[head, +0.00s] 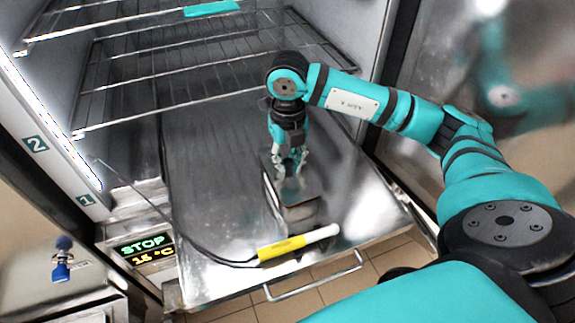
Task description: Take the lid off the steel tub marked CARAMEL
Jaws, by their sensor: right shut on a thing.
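A small steel tub (300,214) stands on the steel tray surface at the front of the open freezer, behind a yellow probe. Its lid (298,192) shows as a flat steel plate under my right gripper (291,168). That gripper points straight down and is shut on the lid, its fingers hiding the grip point. I cannot tell whether the lid is seated or slightly raised. No CARAMEL marking is readable from here. My left gripper is not in view.
A probe with a yellow grip (281,248) and white end lies in front of the tub, its dark cable running left. Wire shelves (185,85) are above and behind. The steel surface (215,200) left of the tub is mostly clear.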

